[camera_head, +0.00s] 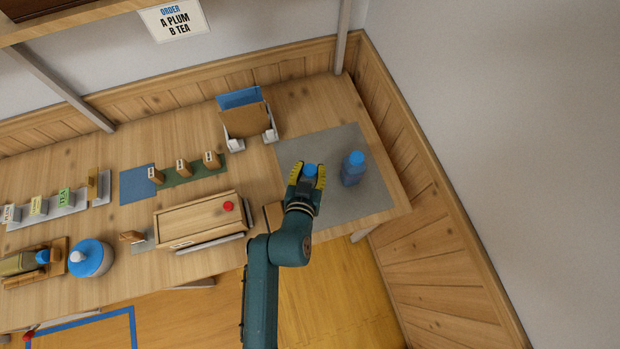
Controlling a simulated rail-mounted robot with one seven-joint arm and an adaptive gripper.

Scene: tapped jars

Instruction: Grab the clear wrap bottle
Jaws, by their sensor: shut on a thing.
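My gripper (308,172), with yellow-edged fingers, is over the grey mat (345,203) at the right of the table. It is shut on a blue-capped bottle (310,169); only the cap shows clearly between the fingers. The bottle's body and wrap are hidden by the fingers, so I cannot tell if it is clear or if its base touches the mat. A second bottle (353,170), blue with a blue cap, stands upright on the mat just to the right, apart from my gripper.
A wooden box with a red button (228,206) is left of my arm. A brown and blue holder (245,119) stands behind. Small labelled blocks (183,167) and a blue-lidded jar (90,259) are farther left. A wooden wall (440,230) bounds the right.

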